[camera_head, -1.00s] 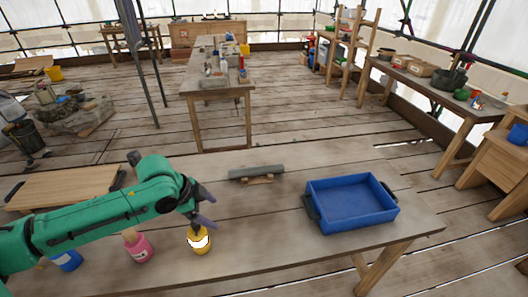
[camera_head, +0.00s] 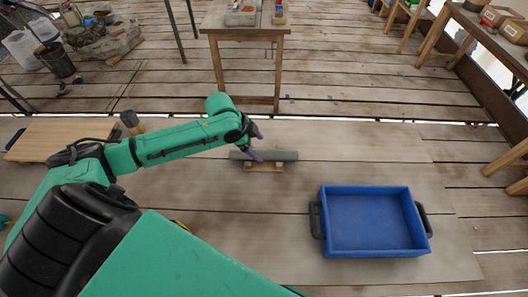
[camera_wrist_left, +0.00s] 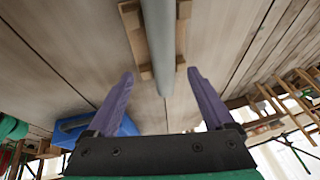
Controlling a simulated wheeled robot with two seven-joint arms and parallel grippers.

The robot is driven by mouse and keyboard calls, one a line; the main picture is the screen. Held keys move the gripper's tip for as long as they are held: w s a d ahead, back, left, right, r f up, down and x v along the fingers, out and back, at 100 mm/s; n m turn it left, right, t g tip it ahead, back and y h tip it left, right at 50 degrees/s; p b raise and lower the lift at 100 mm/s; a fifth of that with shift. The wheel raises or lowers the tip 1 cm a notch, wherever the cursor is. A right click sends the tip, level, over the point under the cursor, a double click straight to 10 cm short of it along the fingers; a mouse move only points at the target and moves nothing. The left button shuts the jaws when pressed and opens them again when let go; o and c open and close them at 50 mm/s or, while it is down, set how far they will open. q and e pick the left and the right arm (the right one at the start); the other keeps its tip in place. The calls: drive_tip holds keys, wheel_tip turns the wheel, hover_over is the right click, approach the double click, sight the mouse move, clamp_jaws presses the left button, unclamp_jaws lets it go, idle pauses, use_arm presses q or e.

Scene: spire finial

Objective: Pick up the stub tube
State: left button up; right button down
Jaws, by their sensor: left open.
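The stub tube (camera_head: 280,155) is a grey cylinder lying across a small wooden cradle (camera_head: 264,168) on the table. In the left wrist view the tube (camera_wrist_left: 158,40) runs down from the top edge and ends between the two fingers, on its wooden cradle (camera_wrist_left: 184,12). My left gripper (camera_head: 255,143) is at the left end of the tube, with its purple fingers spread. In the left wrist view the open fingers (camera_wrist_left: 160,85) stand on either side of the tube's end, with gaps and nothing held. My right gripper is not in view.
A blue tray (camera_head: 372,222) with dark handles stands to the right on the table. A wooden board (camera_head: 60,138) and a mallet-like tool (camera_head: 131,122) lie at the left. The table between tube and tray is clear. Another table (camera_head: 245,40) stands behind.

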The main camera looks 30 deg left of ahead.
sight(265, 152)
use_arm(q)
drive_tip(key=x, duration=0.2)
drive_tip(key=p+x, duration=0.1)
drive_tip(key=x, duration=0.4)
drive_tip(key=shift+w+a, duration=0.25)
drive_tip(key=shift+a, duration=0.05)
drive_tip(key=shift+f, duration=0.2)
drive_tip(key=shift+c, duration=0.6)
drive_tip(key=shift+w, duration=0.1)
clamp_jaws()
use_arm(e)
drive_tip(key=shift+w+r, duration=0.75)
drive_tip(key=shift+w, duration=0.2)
